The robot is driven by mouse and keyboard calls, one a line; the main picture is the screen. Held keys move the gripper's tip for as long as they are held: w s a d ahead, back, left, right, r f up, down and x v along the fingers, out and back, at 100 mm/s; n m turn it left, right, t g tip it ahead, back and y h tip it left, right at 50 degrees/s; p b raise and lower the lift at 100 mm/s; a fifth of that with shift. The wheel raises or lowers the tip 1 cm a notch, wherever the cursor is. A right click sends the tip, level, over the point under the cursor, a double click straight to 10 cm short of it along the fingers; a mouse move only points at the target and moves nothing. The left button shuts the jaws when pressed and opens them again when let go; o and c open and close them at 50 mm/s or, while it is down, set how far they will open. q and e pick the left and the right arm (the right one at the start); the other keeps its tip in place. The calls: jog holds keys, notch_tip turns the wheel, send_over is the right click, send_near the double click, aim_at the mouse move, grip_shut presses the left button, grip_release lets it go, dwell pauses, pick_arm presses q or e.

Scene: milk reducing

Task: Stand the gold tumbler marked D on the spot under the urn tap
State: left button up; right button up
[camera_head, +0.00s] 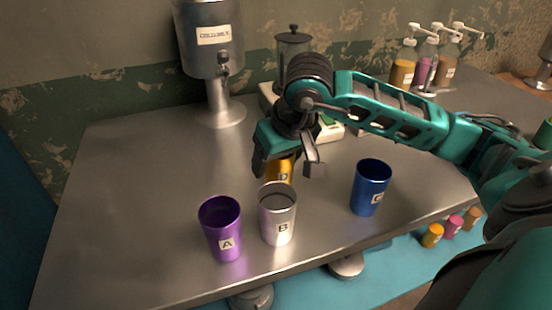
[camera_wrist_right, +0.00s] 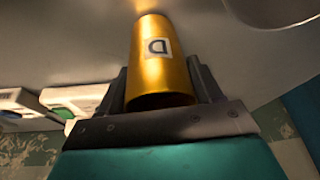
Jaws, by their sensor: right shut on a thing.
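The gold tumbler marked D (camera_head: 284,169) is partly hidden behind my right gripper in the head view. It also shows in the right wrist view (camera_wrist_right: 165,75), between the two fingers. My right gripper (camera_head: 288,168) is shut on it, and I cannot tell whether its base touches the table. The steel urn (camera_head: 210,45) with its tap (camera_head: 223,62) stands on a pedestal with a round foot (camera_head: 221,113) at the back left, apart from the tumbler. My left gripper is not in view.
A purple tumbler A (camera_head: 221,225) and a silver tumbler B (camera_head: 277,215) stand in front of the gold one. A blue tumbler C (camera_head: 370,187) stands to the right. Pump bottles (camera_head: 425,65) are at the back right. The left of the steel table (camera_head: 125,185) is clear.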

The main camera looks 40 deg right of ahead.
jog(key=shift+f, duration=0.25)
jog(key=o, duration=1.2)
jog(key=shift+r, duration=0.1)
